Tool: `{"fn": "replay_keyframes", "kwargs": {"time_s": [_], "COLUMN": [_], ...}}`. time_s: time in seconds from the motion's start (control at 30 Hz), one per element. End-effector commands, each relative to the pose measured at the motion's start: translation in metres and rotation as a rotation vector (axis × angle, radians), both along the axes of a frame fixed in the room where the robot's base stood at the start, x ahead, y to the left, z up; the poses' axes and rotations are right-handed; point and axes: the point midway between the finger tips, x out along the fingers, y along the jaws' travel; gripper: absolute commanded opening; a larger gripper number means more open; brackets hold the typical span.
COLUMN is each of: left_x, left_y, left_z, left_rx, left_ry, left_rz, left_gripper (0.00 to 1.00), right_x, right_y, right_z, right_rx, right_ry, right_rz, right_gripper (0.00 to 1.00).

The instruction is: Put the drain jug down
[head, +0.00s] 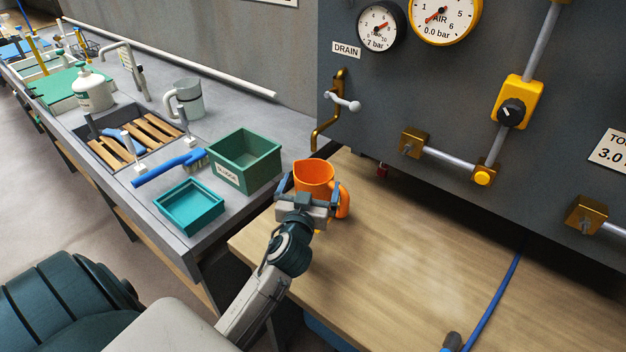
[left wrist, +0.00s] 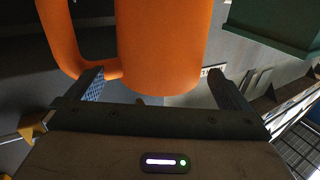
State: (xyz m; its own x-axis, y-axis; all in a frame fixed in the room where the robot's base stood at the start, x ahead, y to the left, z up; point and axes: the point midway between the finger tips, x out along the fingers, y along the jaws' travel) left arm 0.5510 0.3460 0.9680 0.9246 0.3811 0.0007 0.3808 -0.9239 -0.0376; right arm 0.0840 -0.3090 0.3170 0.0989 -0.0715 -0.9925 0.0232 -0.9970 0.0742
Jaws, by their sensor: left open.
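The orange drain jug (head: 314,176) stands upright on the wooden bench at its left end, close to the brass drain tap (head: 325,125). Its handle is on the right side. My left gripper (head: 308,192) is at the near side of the jug, with its fingers apart. The jug's base is partly hidden by the gripper in the head view.
The wooden bench top (head: 400,260) is mostly clear to the right, with a blue hose (head: 497,295) across it. A green sludge bin (head: 246,162) and a teal tray (head: 189,207) stand on the grey counter to the left. The gauge panel (head: 450,110) rises behind.

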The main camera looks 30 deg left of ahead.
Motion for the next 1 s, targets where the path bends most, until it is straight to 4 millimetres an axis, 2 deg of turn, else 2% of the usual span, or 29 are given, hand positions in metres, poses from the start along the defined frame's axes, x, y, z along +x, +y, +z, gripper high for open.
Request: {"fn": "replay_keyframes", "kwargs": {"time_s": [0.03, 0.2, 0.4, 1.0], "left_x": [-0.012, -0.044, -0.066, -0.071], "left_y": [-0.005, -0.018, -0.027, -0.029], "left_z": [-0.004, -0.003, -0.002, 0.000], "left_rx": [-0.004, -0.004, -0.002, 0.000], "left_ry": [0.001, 0.000, 0.001, 0.000], "left_rz": [0.000, 0.001, 0.001, 0.001], "left_gripper": [1.00, 1.00, 1.00, 1.00], "right_x": [0.002, 0.010, 0.011, 0.008], "right_y": [-0.001, -0.005, -0.007, 0.001], "right_z": [-0.006, -0.012, -0.017, -0.017], "right_rx": [-0.002, -0.006, -0.007, 0.001], "right_ry": [-0.003, -0.014, -0.009, -0.007], "right_rz": [0.001, 0.002, 0.003, 0.001], "right_gripper": [0.36, 0.36, 0.36, 0.36]}}
